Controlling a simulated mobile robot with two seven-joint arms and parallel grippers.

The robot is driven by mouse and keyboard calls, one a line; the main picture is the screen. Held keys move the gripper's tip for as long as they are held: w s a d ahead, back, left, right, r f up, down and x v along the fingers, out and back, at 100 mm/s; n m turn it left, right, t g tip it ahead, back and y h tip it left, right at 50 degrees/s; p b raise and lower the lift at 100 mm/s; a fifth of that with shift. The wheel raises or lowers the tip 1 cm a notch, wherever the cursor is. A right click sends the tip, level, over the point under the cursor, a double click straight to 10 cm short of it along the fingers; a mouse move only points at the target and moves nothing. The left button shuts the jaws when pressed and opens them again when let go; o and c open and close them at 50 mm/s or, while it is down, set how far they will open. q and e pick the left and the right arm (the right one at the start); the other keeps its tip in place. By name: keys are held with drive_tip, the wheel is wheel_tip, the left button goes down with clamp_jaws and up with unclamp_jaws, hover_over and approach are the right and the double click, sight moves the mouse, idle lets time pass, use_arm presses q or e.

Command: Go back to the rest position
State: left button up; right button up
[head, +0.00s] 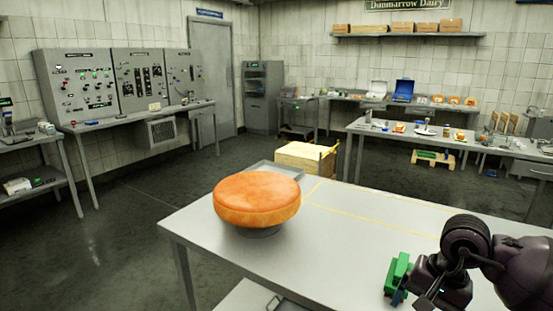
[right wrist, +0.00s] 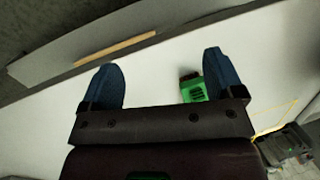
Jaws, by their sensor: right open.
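My right gripper (head: 399,292) is at the lower right of the head view, over the near right part of the metal table (head: 340,250). In the right wrist view its two blue fingers (right wrist: 162,62) are spread apart, with pale surface between them. A green object (head: 397,272) shows beside the gripper; in the right wrist view the green object (right wrist: 194,90) is close to the right-hand finger, and I cannot tell whether they touch. An orange cheese wheel (head: 257,197) rests on a small round grey base at the table's left. My left gripper is not in view.
A grey tray (head: 262,167) lies behind the wheel. Yellow lines mark the table's middle, which is clear. A pale block (head: 306,155) stands beyond the far edge. Control panels (head: 112,83) line the left wall, and cluttered benches (head: 420,132) stand at the back right.

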drive_tip(key=s+a+f+m+t+y, duration=0.1)
drive_tip(key=s+a+m+y, duration=0.2)
drive_tip(key=a+m+y, duration=0.4)
drive_tip(key=s+a+f+m+y, duration=0.1)
drive_tip(key=s+a+m+y, duration=0.2)
drive_tip(key=a+m+y, duration=0.4)
drive_tip(key=d+f+m+t+h, duration=0.6)
drive_tip(key=m+t, duration=0.2)
drive_tip(key=m, duration=1)
drive_tip(key=d+f+m+t+h, duration=0.5)
drive_tip(key=m+t, duration=0.3)
drive_tip(key=m, duration=1)
drive_tip(key=s+d+f+m+g+h, duration=0.4)
drive_tip(key=s+f+m+g+h, duration=0.1)
drive_tip(key=s+f+m, duration=0.6)
wheel_tip(320, 180, down, 2)
drive_tip(key=shift+s+f+m+g+h, duration=0.25)
drive_tip(key=shift+m+g, duration=0.25)
drive_tip(key=shift+m, duration=0.7)
